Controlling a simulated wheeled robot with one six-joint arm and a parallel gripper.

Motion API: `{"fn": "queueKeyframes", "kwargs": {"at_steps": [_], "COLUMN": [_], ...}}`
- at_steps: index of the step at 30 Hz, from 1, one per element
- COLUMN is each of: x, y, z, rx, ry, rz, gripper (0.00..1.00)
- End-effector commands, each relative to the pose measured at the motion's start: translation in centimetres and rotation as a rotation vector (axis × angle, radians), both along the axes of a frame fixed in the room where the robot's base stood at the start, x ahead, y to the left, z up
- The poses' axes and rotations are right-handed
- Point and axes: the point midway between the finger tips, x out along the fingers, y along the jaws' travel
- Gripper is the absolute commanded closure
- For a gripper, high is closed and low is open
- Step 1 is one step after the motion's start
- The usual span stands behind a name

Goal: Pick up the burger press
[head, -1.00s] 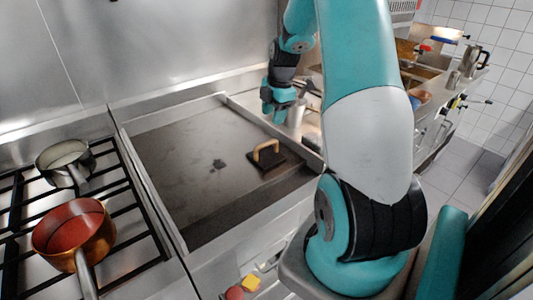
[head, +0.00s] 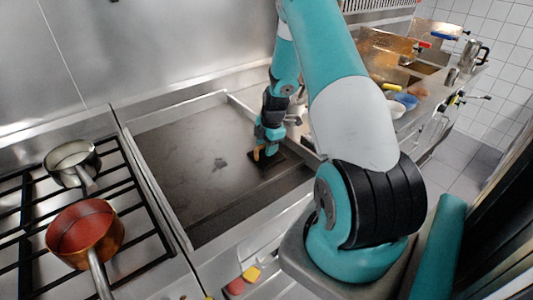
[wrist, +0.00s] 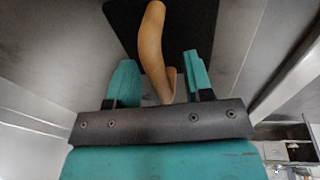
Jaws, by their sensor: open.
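The burger press is a dark flat plate with a light wooden handle. In the head view the burger press (head: 276,165) lies on the griddle's right part, partly hidden by my gripper (head: 265,150). In the wrist view the curved wooden handle (wrist: 152,45) of the burger press stands between my two teal fingers, with its dark plate (wrist: 193,20) beyond. My gripper (wrist: 160,75) is open, with a finger on each side of the handle. Gaps show between the fingers and the handle, so I cannot see any contact.
The flat griddle (head: 185,165) has a raised metal rim. Left of it, a steel saucepan (head: 72,162) and a copper pan (head: 85,235) stand on the stove grate. A counter with bowls and a metal jug (head: 470,57) is at the right. The griddle's left part is clear.

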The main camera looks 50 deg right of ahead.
Motion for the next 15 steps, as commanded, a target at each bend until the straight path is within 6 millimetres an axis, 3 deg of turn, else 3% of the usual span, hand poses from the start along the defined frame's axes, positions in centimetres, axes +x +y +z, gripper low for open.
{"fn": "queueKeyframes", "kwargs": {"at_steps": [4,10,15], "x": [0.02,0.01,0.01], "y": [-0.01,0.0,0.0], "z": [-0.01,0.01,0.02], "rx": [0.0,0.0,0.0], "ry": [-0.001,0.0,0.0], "rz": [0.0,0.0,0.0], "gripper": [0.53,0.97,1.0]}}
